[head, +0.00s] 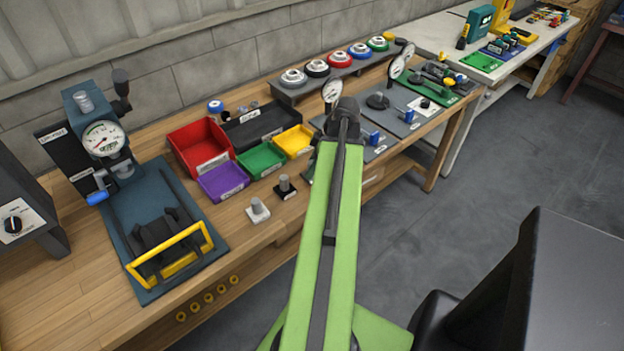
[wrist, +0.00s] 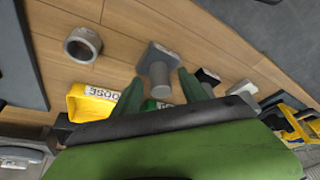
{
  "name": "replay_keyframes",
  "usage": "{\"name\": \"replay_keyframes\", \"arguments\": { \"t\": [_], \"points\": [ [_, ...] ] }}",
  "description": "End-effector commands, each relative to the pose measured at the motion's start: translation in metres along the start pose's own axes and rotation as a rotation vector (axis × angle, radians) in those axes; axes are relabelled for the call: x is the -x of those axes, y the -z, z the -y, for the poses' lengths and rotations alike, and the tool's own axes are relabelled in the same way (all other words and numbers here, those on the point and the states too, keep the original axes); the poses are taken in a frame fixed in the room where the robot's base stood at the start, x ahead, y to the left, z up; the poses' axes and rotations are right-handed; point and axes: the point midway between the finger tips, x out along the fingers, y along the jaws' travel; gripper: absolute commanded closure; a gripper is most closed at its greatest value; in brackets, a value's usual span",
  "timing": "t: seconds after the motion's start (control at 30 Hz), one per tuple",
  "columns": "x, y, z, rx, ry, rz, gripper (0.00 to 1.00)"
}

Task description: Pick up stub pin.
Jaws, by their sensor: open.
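A short grey upright pin (wrist: 160,78) stands on a square grey base (wrist: 158,54) in the wrist view. The stub pin is most likely this one; its label is too small to read. My gripper (wrist: 158,82) is open, with one green finger on each side of the pin in the picture. I cannot tell whether they touch it. In the head view, my green arm hides the gripper and this pin. Two similar grey pins stand there, one on a white base (head: 258,215) and one on a black base (head: 285,192).
A grey ring (wrist: 82,46) lies near the pin in the wrist view. A yellow bin (head: 294,141) and purple bin (head: 223,182) stand behind the pin row. A press with a yellow handle (head: 170,255) is at left.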

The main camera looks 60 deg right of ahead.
Motion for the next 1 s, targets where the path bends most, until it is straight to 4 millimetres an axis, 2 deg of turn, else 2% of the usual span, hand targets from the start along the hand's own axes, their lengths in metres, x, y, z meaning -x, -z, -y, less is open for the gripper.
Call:
{"name": "replay_keyframes", "arguments": {
  "t": [0.03,0.27,0.6,0.67,1.0],
  "points": [
    [-0.0126,-0.0025,0.0003,0.001,0.0,0.0,0.49],
    [-0.0099,0.0,0.0003,0.0,0.0,0.0,0.49],
    [-0.0098,0.0,0.0004,0.0,0.0,0.0,0.94],
    [-0.0098,-0.0001,0.0005,0.0,0.0,0.0,1.0],
    [-0.01,0.0,0.0007,0.001,0.001,0.0,1.0]
  ]
}}
